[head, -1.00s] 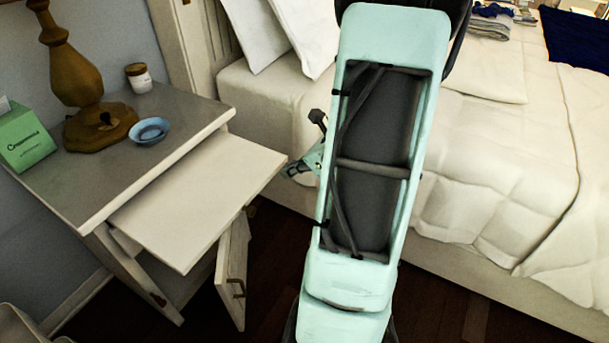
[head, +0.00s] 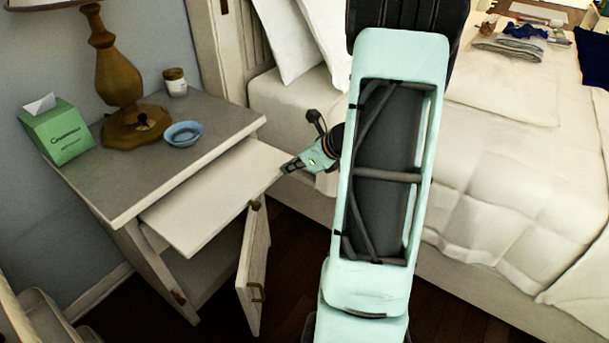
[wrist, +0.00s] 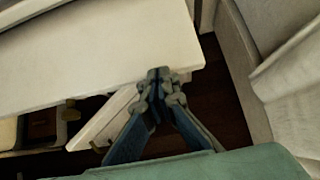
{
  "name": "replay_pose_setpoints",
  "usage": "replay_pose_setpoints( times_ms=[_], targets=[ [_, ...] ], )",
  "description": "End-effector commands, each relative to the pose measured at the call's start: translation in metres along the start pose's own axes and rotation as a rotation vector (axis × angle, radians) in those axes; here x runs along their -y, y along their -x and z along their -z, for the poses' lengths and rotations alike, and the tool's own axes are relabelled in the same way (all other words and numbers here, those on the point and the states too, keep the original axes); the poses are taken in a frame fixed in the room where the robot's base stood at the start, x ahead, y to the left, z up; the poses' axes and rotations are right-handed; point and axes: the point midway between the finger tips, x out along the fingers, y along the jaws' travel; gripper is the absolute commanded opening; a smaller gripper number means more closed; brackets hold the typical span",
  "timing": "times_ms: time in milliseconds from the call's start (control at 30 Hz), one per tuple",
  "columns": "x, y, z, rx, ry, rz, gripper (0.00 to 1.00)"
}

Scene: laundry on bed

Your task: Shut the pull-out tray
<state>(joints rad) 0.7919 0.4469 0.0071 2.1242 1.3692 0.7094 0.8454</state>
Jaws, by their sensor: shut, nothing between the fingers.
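The pull-out tray (head: 205,205) is a flat white board sticking out from under the grey top of the nightstand (head: 165,150). It is partly out, with its right corner nearest my arm. My gripper (head: 285,169) is shut and empty, with its fingertips at that outer corner. In the wrist view the tray (wrist: 110,50) fills the upper left, and the closed fingertips (wrist: 160,73) are at its front edge near the corner. I cannot tell for sure whether they touch it.
Below the tray, the nightstand's cabinet door (head: 254,268) hangs open. On top stand a lamp (head: 125,80), a blue bowl (head: 183,133), a jar (head: 175,82) and a tissue box (head: 58,132). The bed (head: 500,150) is close on the right.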

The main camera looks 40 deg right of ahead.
Motion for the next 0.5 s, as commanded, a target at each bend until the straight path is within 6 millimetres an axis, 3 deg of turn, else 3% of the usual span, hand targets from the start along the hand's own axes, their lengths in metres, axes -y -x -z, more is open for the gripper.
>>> replay_pose_setpoints(
  times_ms=[200,500],
  targets=[
    [-0.001,-0.048,-0.051,0.000,0.004,-0.006,0.00],
    [0.000,-0.097,-0.099,0.000,0.001,-0.004,0.00]
  ],
)
